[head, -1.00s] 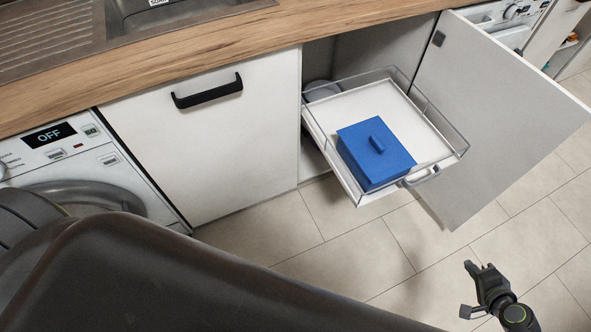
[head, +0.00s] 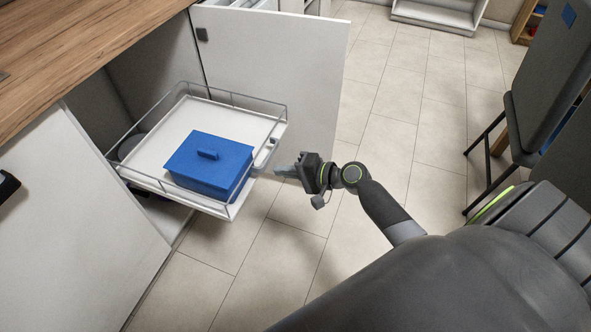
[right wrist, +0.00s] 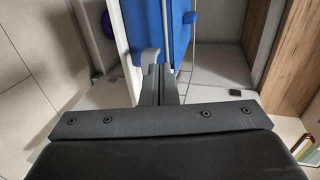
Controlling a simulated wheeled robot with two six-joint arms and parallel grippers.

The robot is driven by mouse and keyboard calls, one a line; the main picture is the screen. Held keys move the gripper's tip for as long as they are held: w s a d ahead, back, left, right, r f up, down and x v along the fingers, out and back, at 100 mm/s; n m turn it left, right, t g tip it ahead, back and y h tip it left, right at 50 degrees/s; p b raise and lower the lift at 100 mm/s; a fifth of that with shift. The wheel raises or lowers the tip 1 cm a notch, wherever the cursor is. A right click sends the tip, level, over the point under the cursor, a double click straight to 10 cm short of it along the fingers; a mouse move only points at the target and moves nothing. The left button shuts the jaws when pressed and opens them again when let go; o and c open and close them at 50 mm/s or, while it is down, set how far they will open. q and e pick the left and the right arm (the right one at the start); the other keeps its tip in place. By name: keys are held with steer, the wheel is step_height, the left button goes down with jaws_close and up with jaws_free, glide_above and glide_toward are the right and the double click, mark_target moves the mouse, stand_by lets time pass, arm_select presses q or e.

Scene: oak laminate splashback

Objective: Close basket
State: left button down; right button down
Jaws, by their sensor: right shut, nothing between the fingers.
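The basket (head: 143,152) is a pull-out tray with a white base and wire rails. In the head view it stands out of the open cabinet, at left of centre. Its grey front handle (head: 264,153) faces right. A blue lidded box (head: 205,184) sits on it near the front. My right gripper (head: 281,169) is shut and empty, just in front of the handle; I cannot tell whether they touch. In the right wrist view the shut fingers (right wrist: 158,82) point at the basket front, with the blue box (right wrist: 146,16) beyond. My left gripper is out of view.
The cabinet door (head: 280,75) is swung open beyond the basket. A wooden counter (head: 85,40) lies above the cabinet. A dark chair (head: 545,95) stands at right. The tiled floor (head: 410,130) between door and chair is clear.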

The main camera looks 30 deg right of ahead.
mark_target(250, 165)
steer(key=x, duration=0.4)
steer(key=r+x, duration=0.1)
steer(key=x, duration=0.1)
steer(key=shift+w+a+f, duration=0.1)
steer(key=shift+w+a, duration=0.1)
steer(key=shift+w, duration=0.05)
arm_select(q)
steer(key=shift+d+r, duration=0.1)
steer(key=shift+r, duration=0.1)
arm_select(e)
steer(key=shift+w+a, duration=0.1)
steer(key=shift+w, duration=0.05)
